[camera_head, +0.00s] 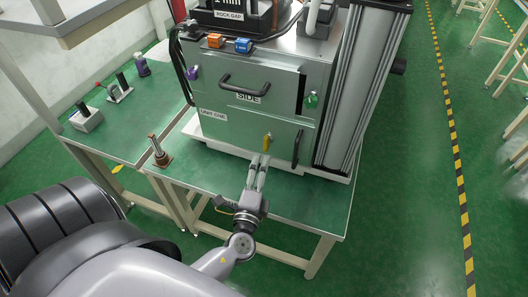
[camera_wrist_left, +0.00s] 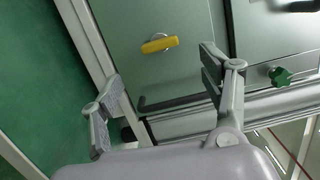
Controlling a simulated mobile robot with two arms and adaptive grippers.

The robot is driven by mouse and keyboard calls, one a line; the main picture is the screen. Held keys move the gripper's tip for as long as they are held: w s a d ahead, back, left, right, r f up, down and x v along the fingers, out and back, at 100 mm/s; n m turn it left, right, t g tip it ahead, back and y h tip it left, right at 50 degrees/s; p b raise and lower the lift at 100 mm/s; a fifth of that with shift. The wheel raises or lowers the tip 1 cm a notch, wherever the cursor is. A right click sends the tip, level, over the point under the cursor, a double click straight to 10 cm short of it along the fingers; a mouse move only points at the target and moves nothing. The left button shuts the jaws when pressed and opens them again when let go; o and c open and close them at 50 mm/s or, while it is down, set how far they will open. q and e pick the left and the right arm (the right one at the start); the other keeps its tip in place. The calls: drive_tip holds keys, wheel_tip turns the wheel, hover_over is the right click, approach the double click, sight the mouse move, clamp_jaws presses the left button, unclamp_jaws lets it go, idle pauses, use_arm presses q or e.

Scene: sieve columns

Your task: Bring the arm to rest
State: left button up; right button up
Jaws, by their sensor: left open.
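My left gripper (camera_head: 259,160) reaches up from the bottom of the head view, over the green table, to the front of a grey machine (camera_head: 240,115). Its fingertips point at a yellow handle (camera_head: 267,142) on the lower panel. In the left wrist view the two fingers (camera_wrist_left: 160,95) stand wide apart and empty. The yellow handle (camera_wrist_left: 160,44) shows beyond them, apart from both fingers. My right gripper is in neither view.
The machine stands on a green-topped table (camera_head: 310,195). It bears a black bar handle (camera_head: 245,88), a green knob (camera_head: 312,100) and a purple knob (camera_head: 193,73). A metal post (camera_head: 157,150) stands at the left. Open green floor (camera_head: 410,180) lies at the right.

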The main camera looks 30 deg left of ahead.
use_arm(q)
drive_tip(key=shift+v, duration=1.55)
drive_tip(key=shift+a, duration=0.1)
